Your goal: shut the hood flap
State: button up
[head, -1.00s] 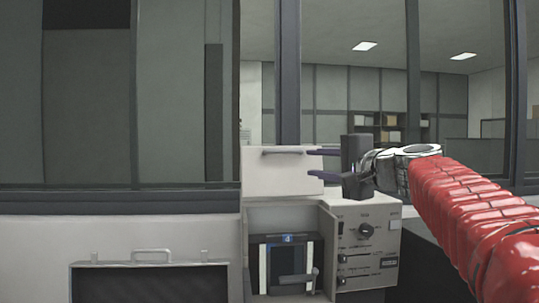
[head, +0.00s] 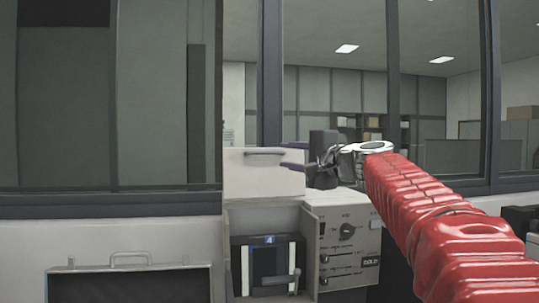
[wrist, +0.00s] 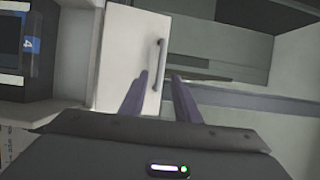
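The hood flap (head: 262,179) is a pale panel standing raised above the press's open bay, with a bar handle (head: 265,154) near its top. The flap also fills the middle of the wrist view (wrist: 125,60), with the handle (wrist: 161,65) ahead of my fingers. My gripper (head: 281,155) is at the right end of the handle. Its two dark fingers are apart, one above and one below the handle's level in the head view. In the wrist view my gripper (wrist: 160,75) shows the handle in line with the gap; I cannot tell whether they touch.
The press's control panel (head: 346,249), with a dark knob and levers, is right of the bay. A dark unit (head: 268,264) marked 4 with a lever sits in the bay. A dark-fronted panel with a handle (head: 130,258) is lower left. Window posts stand behind.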

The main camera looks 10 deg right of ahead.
aim_at(267, 153)
jog(key=shift+x, duration=4.4)
jog(key=shift+c, duration=0.2)
grip_shut()
jog(key=shift+f, duration=0.1)
jog(key=shift+a, duration=0.2)
jog(key=shift+d, duration=0.15)
